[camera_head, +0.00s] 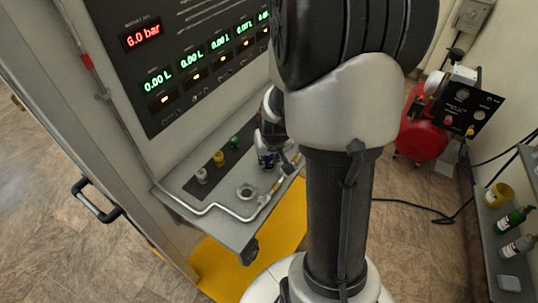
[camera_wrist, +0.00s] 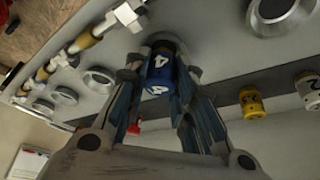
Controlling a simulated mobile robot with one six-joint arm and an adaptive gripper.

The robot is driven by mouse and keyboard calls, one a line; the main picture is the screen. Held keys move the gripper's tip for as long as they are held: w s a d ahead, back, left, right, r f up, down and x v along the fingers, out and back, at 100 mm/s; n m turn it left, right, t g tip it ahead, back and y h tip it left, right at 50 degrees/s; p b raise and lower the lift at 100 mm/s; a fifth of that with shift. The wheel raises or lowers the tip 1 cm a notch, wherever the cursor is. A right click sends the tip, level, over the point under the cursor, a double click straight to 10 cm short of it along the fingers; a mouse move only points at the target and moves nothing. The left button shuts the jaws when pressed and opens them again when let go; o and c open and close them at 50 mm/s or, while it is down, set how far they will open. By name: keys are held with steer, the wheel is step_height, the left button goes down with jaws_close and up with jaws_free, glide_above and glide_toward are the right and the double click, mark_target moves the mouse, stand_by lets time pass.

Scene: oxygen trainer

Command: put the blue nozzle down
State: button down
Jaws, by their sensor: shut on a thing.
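The blue nozzle (camera_wrist: 161,73), marked with a white 4, is between the fingers of my gripper (camera_wrist: 160,84) in the wrist view. The fingers are shut on its sides. In the head view the blue nozzle (camera_head: 267,160) shows at my gripper (camera_head: 272,142), over the right part of the grey shelf (camera_head: 218,220) under the display panel. My arm hides part of this area. I cannot tell whether the nozzle touches the shelf. A grey-white nozzle (camera_head: 201,175), a yellow nozzle (camera_head: 218,157) and a green nozzle (camera_head: 234,142) stand in a row on the shelf.
A round socket (camera_head: 246,192) is on the shelf near the front. A pipe (camera_head: 205,208) runs along the shelf edge. The display panel (camera_head: 200,60) rises behind. A red compressor (camera_head: 420,125) and a side rack with bottles (camera_head: 510,222) are at the right.

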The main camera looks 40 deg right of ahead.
steer(key=c, duration=1.3)
jaws_free()
steer(key=shift+c, duration=0.2)
steer(key=shift+r+p, duration=0.35)
steer(key=shift+p, duration=0.05)
steer(key=s+a+r+n+p, duration=0.1)
steer(key=s+a+r+p, duration=0.15)
steer(key=a+r, duration=0.45)
steer(key=s+a+r+n+p, duration=0.15)
steer(key=s+a+r, duration=0.25)
steer(key=r, duration=0.7)
steer(key=s+a+r+n+y, duration=0.2)
steer(key=s+a+r, duration=0.3)
steer(key=s+a, duration=0.4)
steer(key=shift+s+r+n, duration=0.15)
steer(key=shift+s+n, duration=0.2)
steer(key=shift+s, duration=0.65)
